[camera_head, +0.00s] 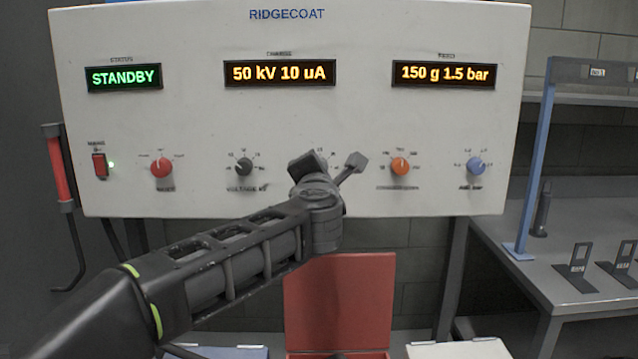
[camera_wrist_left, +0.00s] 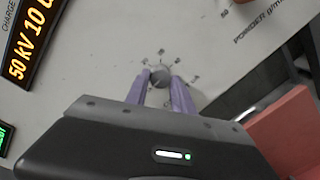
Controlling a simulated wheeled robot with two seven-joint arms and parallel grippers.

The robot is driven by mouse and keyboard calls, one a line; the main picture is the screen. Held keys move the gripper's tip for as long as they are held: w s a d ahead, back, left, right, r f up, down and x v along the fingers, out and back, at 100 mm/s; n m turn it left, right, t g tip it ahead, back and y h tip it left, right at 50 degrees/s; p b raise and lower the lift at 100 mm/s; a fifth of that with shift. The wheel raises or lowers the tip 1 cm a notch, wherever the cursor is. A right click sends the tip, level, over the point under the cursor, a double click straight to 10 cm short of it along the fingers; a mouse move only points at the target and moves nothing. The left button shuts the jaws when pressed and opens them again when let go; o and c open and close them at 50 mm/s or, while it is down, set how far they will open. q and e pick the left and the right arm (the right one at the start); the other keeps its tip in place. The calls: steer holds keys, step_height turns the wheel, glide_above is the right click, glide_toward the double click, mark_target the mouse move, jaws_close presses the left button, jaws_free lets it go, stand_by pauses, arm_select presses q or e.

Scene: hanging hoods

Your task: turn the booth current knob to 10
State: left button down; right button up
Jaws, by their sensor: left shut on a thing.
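The booth panel (camera_head: 200,45) is white, and its middle display (camera_head: 280,73) reads "50 kV 10 uA". My left gripper (camera_head: 328,166) is at the panel, just right of the dark voltage knob (camera_head: 244,166), and hides the current knob in the head view. In the left wrist view the current knob (camera_wrist_left: 160,75) is a small grey knob with scale marks around it. The purple fingers of my left gripper (camera_wrist_left: 160,84) are shut on it, one on each side. The knob's pointer is too small to read. My right gripper is not in view.
The panel also has a red switch (camera_head: 99,165), a red knob (camera_head: 161,168), an orange knob (camera_head: 400,167) and a blue knob (camera_head: 475,166). The left display (camera_head: 123,77) reads "STANDBY". A red box (camera_head: 340,300) is below, and a grey bench (camera_head: 545,285) is at right.

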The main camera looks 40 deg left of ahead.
arm_select(q)
steer(key=shift+f+n+b, duration=0.15)
steer(key=shift+n+b, duration=0.75)
steer(key=shift+n, duration=0.4)
steer(key=c, duration=1.1)
jaws_free()
steer(key=shift+s, duration=0.1)
steer(key=v, duration=0.7)
steer(key=shift+s+d, duration=0.2)
steer(key=shift+s, duration=0.05)
